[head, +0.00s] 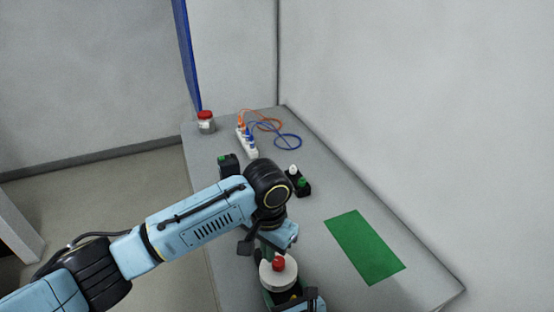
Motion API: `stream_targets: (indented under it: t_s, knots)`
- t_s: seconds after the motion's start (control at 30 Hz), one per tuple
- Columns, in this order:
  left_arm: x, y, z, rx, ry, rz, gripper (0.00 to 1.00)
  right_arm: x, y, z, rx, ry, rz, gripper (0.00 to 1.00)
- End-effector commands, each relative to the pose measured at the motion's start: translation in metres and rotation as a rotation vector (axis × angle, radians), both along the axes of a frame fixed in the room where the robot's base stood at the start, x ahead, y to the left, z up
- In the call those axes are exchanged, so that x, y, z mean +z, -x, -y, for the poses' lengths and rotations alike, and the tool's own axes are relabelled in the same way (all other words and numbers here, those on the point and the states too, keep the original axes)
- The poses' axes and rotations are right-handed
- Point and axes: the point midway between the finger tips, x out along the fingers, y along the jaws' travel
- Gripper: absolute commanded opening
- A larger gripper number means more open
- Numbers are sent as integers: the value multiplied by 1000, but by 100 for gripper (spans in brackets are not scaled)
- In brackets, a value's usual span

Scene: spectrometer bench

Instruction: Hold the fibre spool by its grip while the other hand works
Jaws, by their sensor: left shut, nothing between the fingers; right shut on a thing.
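The fibre spool (268,276) appears as a white round piece with a red knob on top, low in the head view near the table's front edge. My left gripper (262,250) hangs from its wrist just above and behind the spool. It is shut and empty, and its fingers are partly hidden. My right gripper (294,298) is at the bottom edge, dark and partly cut off, and is shut on the spool's lower part. A small yellow part shows there; the exact contact is hidden.
A green mat (365,247) lies on the grey table (320,205) at right. Behind my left arm stand a black block (228,164), another with a green top (301,186), a white connector strip (246,141) with orange and blue cables, and a red-lidded jar (206,123). Walls bound the table.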

Motion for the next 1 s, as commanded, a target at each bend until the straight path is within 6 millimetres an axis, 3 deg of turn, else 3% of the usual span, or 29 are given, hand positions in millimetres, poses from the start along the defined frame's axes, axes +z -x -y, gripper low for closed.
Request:
stream_targets:
  t_s: [0.37,0.4,0.6,1.0]
  knots:
    - [3,0,0,-1,1,0,0,0,-1,1,-2,1,0,44]
    - [3,0,0,-1,1,0,0,0,-1,1,-2,1,0,75]
    - [3,0,0,-1,1,0,0,0,0,0,-1,0,0,98]
    - [3,0,0,-1,1,-1,0,3,8,4,-1,0,0,98]
